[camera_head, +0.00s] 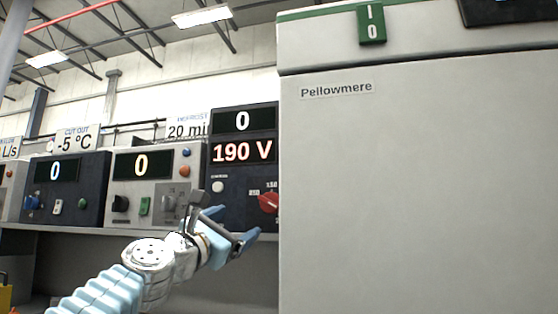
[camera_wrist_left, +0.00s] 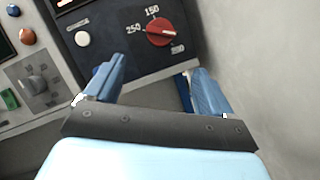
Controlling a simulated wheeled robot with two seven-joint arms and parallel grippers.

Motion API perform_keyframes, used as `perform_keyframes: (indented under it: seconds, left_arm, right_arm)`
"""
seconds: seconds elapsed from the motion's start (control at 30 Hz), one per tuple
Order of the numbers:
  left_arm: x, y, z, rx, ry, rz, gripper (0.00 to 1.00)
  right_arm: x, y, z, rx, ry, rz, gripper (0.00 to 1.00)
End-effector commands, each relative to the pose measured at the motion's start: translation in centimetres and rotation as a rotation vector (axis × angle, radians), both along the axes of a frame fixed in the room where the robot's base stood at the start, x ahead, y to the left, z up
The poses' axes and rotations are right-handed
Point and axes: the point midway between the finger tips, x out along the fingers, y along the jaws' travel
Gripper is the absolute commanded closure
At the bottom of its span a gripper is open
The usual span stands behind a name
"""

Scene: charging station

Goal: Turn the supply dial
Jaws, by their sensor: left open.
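The supply dial is a red knob (camera_wrist_left: 161,32) on a dark panel with marks 150, 250 and 200 around it. It also shows in the head view (camera_head: 268,201), partly cut off by the large pale cabinet. The dark unit (camera_head: 243,150) above it reads 0 and 190 V. My left gripper (camera_head: 236,227) is open and empty, below and in front of the dial. In the left wrist view its blue fingers (camera_wrist_left: 155,88) stand apart, with the dial beyond and above the gap, not touched. My right gripper is not in view.
A large pale cabinet (camera_head: 420,190) labelled Pellowmere stands close on the right. A white button (camera_head: 217,186) sits left of the dial. To the left, a grey unit (camera_head: 158,165) and a dark unit (camera_head: 65,190) stand on the shelf (camera_head: 90,229).

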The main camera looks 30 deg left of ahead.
Motion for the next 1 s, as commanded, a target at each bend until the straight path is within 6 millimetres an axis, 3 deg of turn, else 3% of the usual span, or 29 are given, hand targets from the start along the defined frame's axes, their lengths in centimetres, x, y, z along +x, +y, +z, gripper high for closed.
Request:
perform_keyframes:
  seconds: [0.17, 0.4, 0.53, 1.0]
  left_arm:
    - [0.1, -0.3, 0.2, -0.029, -0.004, -0.001, 0.16]
    - [0.7, -2.6, 0.3, -0.387, -0.087, -0.002, 0.16]
    - [1.5, -2.6, 0.5, -0.442, -0.107, 0.0, 0.16]
    - [10.4, -0.7, 4.6, -0.439, -0.104, -0.001, 0.16]
  right_arm:
    - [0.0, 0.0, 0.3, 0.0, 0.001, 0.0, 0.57]
    - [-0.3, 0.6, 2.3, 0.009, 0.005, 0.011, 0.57]
    - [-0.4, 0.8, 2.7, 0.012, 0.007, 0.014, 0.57]
    - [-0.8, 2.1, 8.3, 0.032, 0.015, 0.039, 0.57]
